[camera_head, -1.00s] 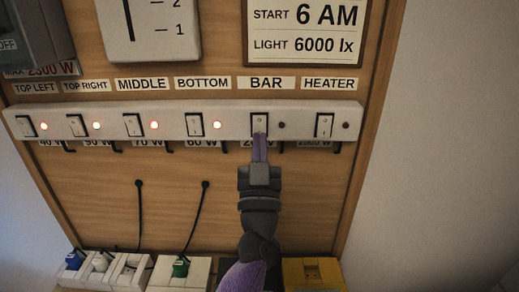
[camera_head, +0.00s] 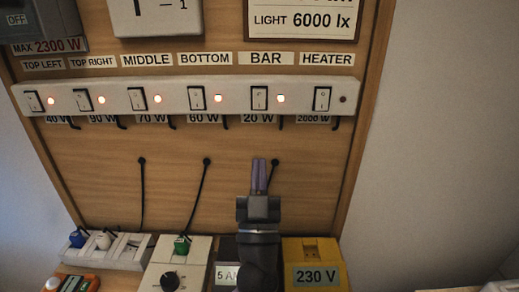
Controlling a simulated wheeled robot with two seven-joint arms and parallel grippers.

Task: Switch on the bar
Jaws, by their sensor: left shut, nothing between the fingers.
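The white switch strip (camera_head: 185,101) runs across the wooden board. The BAR rocker switch (camera_head: 259,98) sits under the BAR label (camera_head: 265,58), and the red lamp (camera_head: 281,98) beside it is lit. My left gripper (camera_head: 259,174) is shut and empty, with its purple fingertips pointing up, below the strip and apart from the BAR switch. My right gripper is out of view.
The HEATER switch (camera_head: 322,98) has a dark lamp; the other switches have lit lamps. Bare board lies around my gripper.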

